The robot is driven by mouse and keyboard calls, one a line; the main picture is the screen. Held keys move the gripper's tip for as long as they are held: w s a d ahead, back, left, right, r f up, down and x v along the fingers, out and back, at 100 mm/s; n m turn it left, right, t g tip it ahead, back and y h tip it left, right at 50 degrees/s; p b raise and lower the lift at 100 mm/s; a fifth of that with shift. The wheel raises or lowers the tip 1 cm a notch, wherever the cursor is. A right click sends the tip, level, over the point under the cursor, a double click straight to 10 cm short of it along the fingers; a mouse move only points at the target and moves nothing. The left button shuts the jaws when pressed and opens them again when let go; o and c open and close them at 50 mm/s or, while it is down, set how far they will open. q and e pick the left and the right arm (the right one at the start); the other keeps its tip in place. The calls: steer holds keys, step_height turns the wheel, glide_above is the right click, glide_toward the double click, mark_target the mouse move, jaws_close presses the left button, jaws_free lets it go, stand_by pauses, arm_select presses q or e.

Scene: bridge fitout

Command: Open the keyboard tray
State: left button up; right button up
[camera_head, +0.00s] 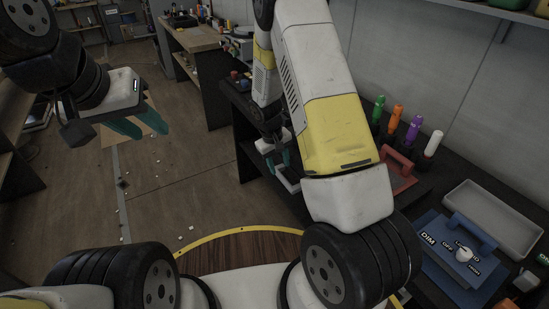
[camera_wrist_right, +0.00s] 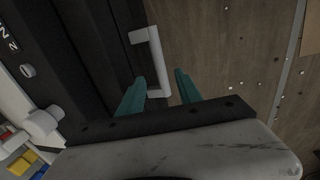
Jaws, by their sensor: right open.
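The keyboard tray's dark front (camera_wrist_right: 118,50) shows in the right wrist view, with a pale U-shaped handle (camera_wrist_right: 157,58) standing out from it. In the head view the handle (camera_head: 288,184) is low on the front of the dark desk. My right gripper (camera_wrist_right: 160,90) is open, with its teal fingers one on each side of the line of the handle's bar. The fingertips are close to the handle's near end; I cannot tell whether they touch it. It also shows in the head view (camera_head: 279,164). My left gripper (camera_head: 152,133) hangs open and empty over the floor.
The desk top carries a blue panel with a dial (camera_head: 461,256), a grey tray (camera_head: 493,218), a red-handled block (camera_head: 399,165) and several coloured-handled tools. A workbench (camera_head: 195,40) stands behind. The floor (camera_head: 190,170) left of the desk is clear apart from small scraps.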

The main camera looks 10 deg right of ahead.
mark_target(283, 178)
steer(key=f, duration=0.4)
steer(key=d+f, duration=0.1)
steer(key=f, duration=0.1)
steer(key=shift+w+d+f, duration=0.1)
steer(key=shift+w+f, duration=0.1)
jaws_close()
stand_by(1.2)
